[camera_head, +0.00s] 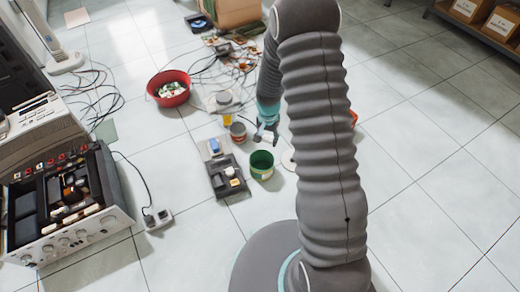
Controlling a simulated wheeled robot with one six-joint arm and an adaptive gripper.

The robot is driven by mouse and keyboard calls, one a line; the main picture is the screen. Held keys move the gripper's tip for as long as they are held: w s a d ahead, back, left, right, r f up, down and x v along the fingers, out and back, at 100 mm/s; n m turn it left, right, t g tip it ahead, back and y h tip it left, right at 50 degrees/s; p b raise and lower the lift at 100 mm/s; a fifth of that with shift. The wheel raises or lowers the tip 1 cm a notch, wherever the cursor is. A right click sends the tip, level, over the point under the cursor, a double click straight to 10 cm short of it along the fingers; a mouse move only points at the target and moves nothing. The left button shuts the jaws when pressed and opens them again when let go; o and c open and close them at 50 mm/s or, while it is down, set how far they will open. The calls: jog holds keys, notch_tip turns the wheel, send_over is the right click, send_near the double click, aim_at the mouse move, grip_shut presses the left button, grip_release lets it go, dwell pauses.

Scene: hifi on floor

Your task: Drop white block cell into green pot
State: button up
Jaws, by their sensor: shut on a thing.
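The green pot (261,172) stands on the tiled floor near the middle of the view, and its dark inside shows empty as far as I can see. My gripper (265,136) is just behind and above the pot in the picture. It is shut on a small white block (268,137), which is partly covered by the fingers. The block appears outside the pot's rim, and its exact height above the floor is hard to tell.
A dark tray (217,184) with small parts lies left of the pot. A grey-red can (238,133) stands beside my gripper. A red bowl (168,98) and tangled cables (214,68) lie farther back. Open floor (430,215) lies to the right.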

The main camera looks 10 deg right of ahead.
notch_tip(320, 180, down, 15)
jog(key=w+m+b, duration=0.3)
jog(key=m+b, duration=0.1)
jog(key=m, duration=0.3)
jog(key=shift+a+m, duration=0.3)
jog(key=shift+a, duration=0.1)
jog(key=o, duration=1.2)
notch_tip(320, 180, up, 12)
jog(key=shift+r, duration=0.1)
